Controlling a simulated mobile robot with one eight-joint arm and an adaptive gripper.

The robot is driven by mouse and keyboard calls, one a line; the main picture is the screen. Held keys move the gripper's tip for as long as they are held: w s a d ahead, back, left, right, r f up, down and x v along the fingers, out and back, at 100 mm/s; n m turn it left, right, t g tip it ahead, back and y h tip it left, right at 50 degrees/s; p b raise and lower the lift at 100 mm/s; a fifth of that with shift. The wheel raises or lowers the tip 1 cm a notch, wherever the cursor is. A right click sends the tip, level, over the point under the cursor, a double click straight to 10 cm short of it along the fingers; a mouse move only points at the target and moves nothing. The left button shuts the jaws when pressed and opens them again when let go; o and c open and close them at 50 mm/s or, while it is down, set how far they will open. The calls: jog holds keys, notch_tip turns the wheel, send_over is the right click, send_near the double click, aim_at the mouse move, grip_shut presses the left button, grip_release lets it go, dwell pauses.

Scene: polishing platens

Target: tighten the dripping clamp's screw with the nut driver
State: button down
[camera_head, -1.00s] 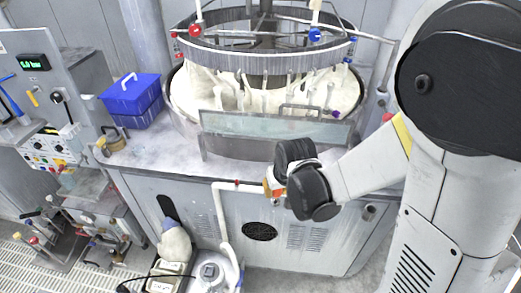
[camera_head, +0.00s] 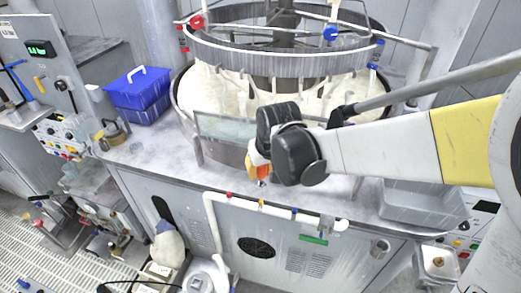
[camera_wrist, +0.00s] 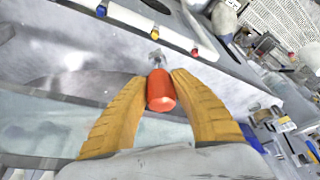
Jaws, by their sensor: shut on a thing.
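A nut driver with an orange-red handle (camera_wrist: 161,92) is held between the yellow fingers of my gripper (camera_wrist: 160,76). Its short metal end points away from the wrist camera, toward the pipe. In the head view my gripper (camera_head: 261,170) is above the counter's front edge, and the orange handle (camera_head: 262,173) hangs below it. A white pipe (camera_head: 246,201) runs along the cabinet front below the counter. It carries a red clamp (camera_head: 229,195), a yellow clamp (camera_head: 262,203) and a blue clamp (camera_head: 294,211). The driver is apart from all three. I cannot tell which drips.
The round polishing machine (camera_head: 270,62) stands behind my gripper, with a clear panel (camera_head: 222,127) before it. A blue box (camera_head: 140,95) is on the counter at left. A grey tray (camera_head: 425,208) is at right. A white bag (camera_head: 170,245) stands below.

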aim_at(262, 184)
jog(key=shift+f+b, duration=2.25)
jog(key=shift+f, duration=0.65)
jog(key=shift+f+b, duration=0.45)
jog(key=shift+b, duration=0.05)
jog(key=shift+r, duration=0.2)
jog(key=shift+f+b, duration=0.35)
jog(key=shift+f, duration=0.1)
dwell(1.4)
jog(key=shift+r, duration=0.2)
jog(key=shift+r+p, duration=0.3)
jog(key=shift+p, duration=0.1)
jog(key=shift+f+b, duration=0.5)
dwell(1.3)
jog(key=shift+r, duration=0.2)
